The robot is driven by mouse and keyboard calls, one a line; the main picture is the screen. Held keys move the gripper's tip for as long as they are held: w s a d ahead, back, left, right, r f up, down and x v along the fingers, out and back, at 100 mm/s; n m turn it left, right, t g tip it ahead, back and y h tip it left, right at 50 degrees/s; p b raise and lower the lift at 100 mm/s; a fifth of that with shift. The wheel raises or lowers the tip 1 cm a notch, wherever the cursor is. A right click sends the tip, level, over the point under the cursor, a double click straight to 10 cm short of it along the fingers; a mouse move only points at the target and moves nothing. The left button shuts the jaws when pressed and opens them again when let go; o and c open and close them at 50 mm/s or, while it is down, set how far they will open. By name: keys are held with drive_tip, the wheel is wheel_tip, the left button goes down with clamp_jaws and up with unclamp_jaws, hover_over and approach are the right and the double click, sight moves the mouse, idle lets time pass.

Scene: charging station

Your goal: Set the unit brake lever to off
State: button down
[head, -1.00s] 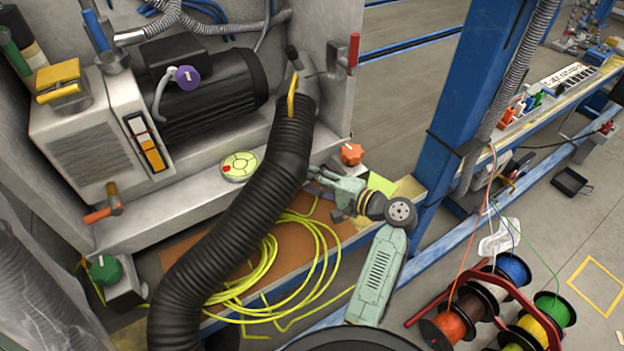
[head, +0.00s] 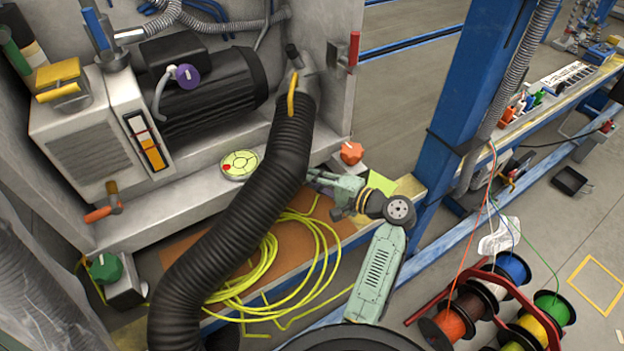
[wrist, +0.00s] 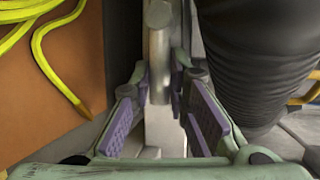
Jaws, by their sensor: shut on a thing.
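My gripper (head: 320,180) reaches left, low beside the large black hose, in the head view. In the wrist view its purple-padded fingers (wrist: 161,88) are closed around a narrow grey metal lever (wrist: 158,48) with a rounded end. The lever stands upright between the fingertips in that view. The hose and my gripper hide it in the head view, and its lower end is hard to make out. I cannot read any on or off mark on it.
The black hose (head: 235,225) runs close beside my gripper and also fills the upper right of the wrist view (wrist: 255,60). An orange knob (head: 351,153) is just above. Yellow cable (head: 262,270) lies coiled below. A blue post (head: 455,120) stands to the right.

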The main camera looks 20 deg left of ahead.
drive_tip(key=shift+f, duration=0.15)
idle(0.5)
drive_tip(key=f+m+y+p, duration=0.1)
drive_tip(key=m, duration=0.1)
drive_tip(key=shift+m+p, duration=0.3)
drive_tip(key=shift+p, duration=0.05)
drive_tip(key=shift+s+a+f+m+y+p, duration=0.1)
drive_tip(key=shift+s+f+m+y+p, duration=0.2)
drive_tip(key=shift+m, duration=0.35)
drive_tip(key=shift+w+a+f+m+y+p, duration=0.1)
drive_tip(key=shift+f+m+y, duration=0.35)
drive_tip(key=shift+m, duration=0.15)
drive_tip(key=shift+s+a+f+m+y+p, duration=0.1)
drive_tip(key=shift+s+f+m+y+p, duration=0.2)
drive_tip(key=shift+m, duration=0.35)
drive_tip(key=shift+w, duration=0.1)
drive_tip(key=c, duration=1.6)
unclamp_jaws()
drive_tip(key=shift+o, duration=0.2)
drive_tip(key=v, duration=1.2)
drive_tip(key=shift+f, duration=0.1)
